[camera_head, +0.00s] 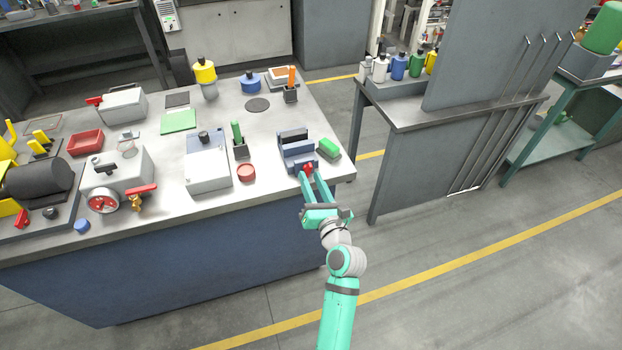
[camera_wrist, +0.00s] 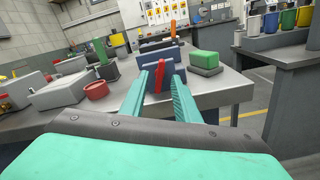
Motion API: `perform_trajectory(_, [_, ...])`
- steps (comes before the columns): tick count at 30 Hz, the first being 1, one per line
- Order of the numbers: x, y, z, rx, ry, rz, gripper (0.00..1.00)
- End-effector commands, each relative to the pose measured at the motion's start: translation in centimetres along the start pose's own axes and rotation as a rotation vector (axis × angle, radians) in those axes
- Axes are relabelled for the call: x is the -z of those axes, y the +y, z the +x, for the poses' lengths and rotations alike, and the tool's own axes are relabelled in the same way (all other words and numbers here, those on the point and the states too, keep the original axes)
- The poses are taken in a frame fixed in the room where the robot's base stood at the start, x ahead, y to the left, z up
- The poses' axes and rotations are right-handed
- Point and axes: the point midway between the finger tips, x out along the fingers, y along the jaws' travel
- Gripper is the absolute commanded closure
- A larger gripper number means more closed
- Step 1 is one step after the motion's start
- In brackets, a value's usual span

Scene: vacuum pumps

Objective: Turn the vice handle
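The blue vice (camera_head: 297,150) stands near the right front corner of the workbench. Its red handle (camera_head: 308,168) is on the side facing me and also shows in the wrist view (camera_wrist: 160,77), where it looks upright and slightly tilted. My gripper (camera_head: 314,177) reaches up to the vice from the front. In the wrist view its two teal fingers stand apart on either side of the red handle, with gaps between handle and fingers. The gripper looks open. Whether the handle lies fully between the fingertips in depth is hard to tell.
A green-topped block (camera_head: 328,148) sits close to the right of the vice. A round red dish (camera_head: 246,172) and a grey box (camera_head: 207,165) stand to its left. An orange-handled tool in a holder (camera_head: 291,86) is behind. The floor before the bench is clear.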

Motion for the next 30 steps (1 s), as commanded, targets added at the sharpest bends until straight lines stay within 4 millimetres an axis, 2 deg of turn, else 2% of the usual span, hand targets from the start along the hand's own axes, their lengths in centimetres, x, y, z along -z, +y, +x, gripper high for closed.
perform_trajectory(17, [0.0,0.0,-0.9,0.0,0.0,-0.001,0.71])
perform_trajectory(30, [0.0,0.0,-4.5,0.001,0.0,0.0,0.71])
